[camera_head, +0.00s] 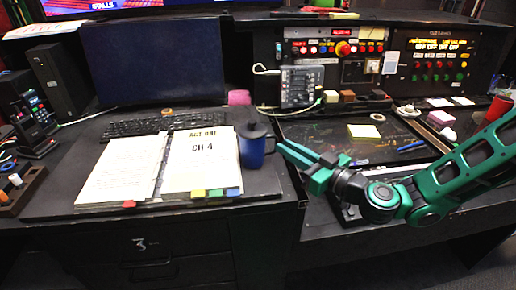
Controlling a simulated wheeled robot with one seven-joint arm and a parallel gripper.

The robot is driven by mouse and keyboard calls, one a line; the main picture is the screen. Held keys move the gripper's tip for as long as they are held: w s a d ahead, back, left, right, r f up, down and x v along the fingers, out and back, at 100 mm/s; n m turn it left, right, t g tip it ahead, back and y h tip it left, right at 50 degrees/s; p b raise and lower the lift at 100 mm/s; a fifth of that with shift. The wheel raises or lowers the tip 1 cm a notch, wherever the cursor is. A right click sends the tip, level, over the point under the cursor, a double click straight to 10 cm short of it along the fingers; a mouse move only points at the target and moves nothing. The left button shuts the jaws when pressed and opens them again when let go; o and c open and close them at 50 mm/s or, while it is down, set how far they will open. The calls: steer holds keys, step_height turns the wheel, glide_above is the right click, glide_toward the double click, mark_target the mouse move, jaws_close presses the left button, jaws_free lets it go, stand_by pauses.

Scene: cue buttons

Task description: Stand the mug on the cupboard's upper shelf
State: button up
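A blue mug (252,152) with a dark top stands upright near the front right corner of the left desk. Its handle side faces right, toward my gripper. My green gripper (291,155) reaches in from the right, with its tips close to the mug's right side. I cannot tell whether they touch the handle, nor how far apart the fingers are. I cannot make out a cupboard with an upper shelf in this view.
An open binder (120,170) lies left of the mug, with a keyboard (150,124) behind it. A dark monitor (155,62) and a button panel (432,62) stand at the back. A yellow note pad (364,132) and pens lie on the right desk. Drawers (150,245) are below.

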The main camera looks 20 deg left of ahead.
mark_target(277, 140)
steer(key=shift+x, duration=2.3)
steer(key=shift+f, duration=0.1)
jaws_close()
step_height(277, 140, up, 2)
steer(key=shift+r, duration=0.1)
step_height(277, 140, up, 2)
steer(key=shift+s+r, duration=0.1)
steer(key=shift+r, duration=0.05)
steer(key=s+a+r, duration=0.6)
steer(key=s+a, duration=0.1)
steer(key=s, duration=0.1)
steer(key=shift+s+a+r, duration=0.25)
steer(key=shift+s+a, duration=0.05)
steer(key=shift+s, duration=0.05)
